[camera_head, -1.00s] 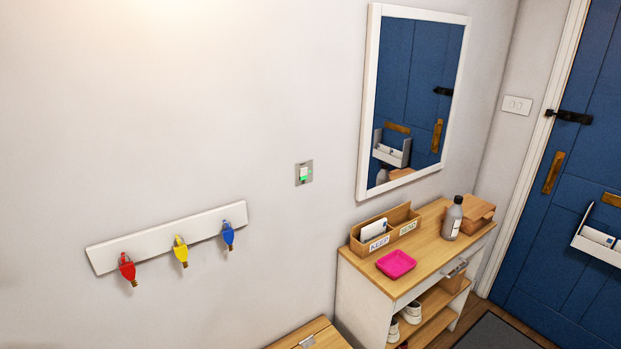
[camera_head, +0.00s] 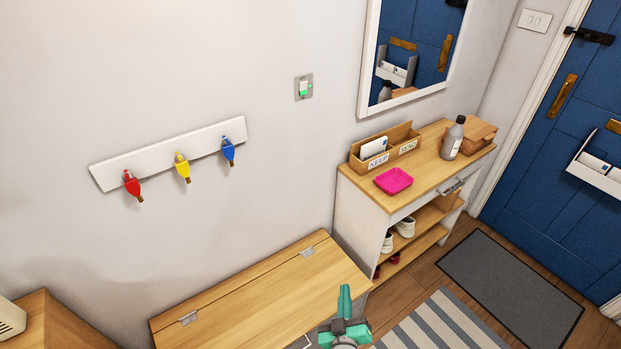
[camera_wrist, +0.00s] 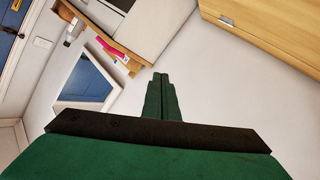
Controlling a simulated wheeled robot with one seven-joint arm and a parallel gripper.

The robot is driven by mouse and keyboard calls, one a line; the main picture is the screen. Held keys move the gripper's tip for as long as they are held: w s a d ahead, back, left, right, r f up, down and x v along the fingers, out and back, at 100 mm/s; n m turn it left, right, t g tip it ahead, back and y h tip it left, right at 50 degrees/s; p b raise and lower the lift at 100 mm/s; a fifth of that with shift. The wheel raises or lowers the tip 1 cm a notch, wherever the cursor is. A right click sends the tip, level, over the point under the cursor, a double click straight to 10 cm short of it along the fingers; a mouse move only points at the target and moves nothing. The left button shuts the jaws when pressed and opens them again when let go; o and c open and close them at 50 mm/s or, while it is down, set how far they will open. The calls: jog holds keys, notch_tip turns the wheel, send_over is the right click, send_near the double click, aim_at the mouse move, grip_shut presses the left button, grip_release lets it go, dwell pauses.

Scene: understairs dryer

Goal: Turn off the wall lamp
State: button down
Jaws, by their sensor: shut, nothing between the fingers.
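A small wall switch (camera_head: 304,87) with a metal plate, a white rocker and a green lit part is on the grey wall, left of the mirror. The lamp itself is not in view. My gripper (camera_head: 345,292) is green, shut and empty. In the head view it is low in the picture, in front of the wooden bench and well below the switch. In the wrist view the shut fingers (camera_wrist: 160,82) point toward the wall; I cannot make out the small switch there.
A key rack (camera_head: 170,152) with red, yellow and blue tags hangs left of the switch. A lidded wooden bench (camera_head: 250,290) stands below. A console table (camera_head: 425,170) holds a letter box, pink tray and bottle. A double switch (camera_head: 535,20) is near the blue door.

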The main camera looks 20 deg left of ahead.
aim_at(303, 86)
jog(key=w+a+r+n+y, duration=0.3)
jog(key=w+r+n, duration=0.2)
jog(key=w+r, duration=0.45)
jog(key=w+a+r+n+y, duration=0.35)
jog(key=w+r, duration=0.45)
jog(key=w, duration=0.3)
jog(key=w+a+r+n+g+y, duration=0.1)
jog(key=w+r+n, duration=0.1)
jog(key=r, duration=0.5)
jog(key=w+a+r+n+g+y, duration=0.1)
jog(key=w+a+r+n+y, duration=0.1)
jog(key=r+n, duration=0.3)
jog(key=w+a+r+n+g+y, duration=0.1)
jog(key=r+n, duration=0.3)
jog(key=r, duration=0.6)
jog(key=shift+w+a+r+y, duration=0.3)
jog(key=shift+w+r+y, duration=0.1)
jog(key=shift+w+y, duration=0.45)
jog(key=shift+n, duration=0.25)
jog(key=x, duration=1.4)
jog(key=shift+f, duration=0.3)
jog(key=shift+a, duration=0.1)
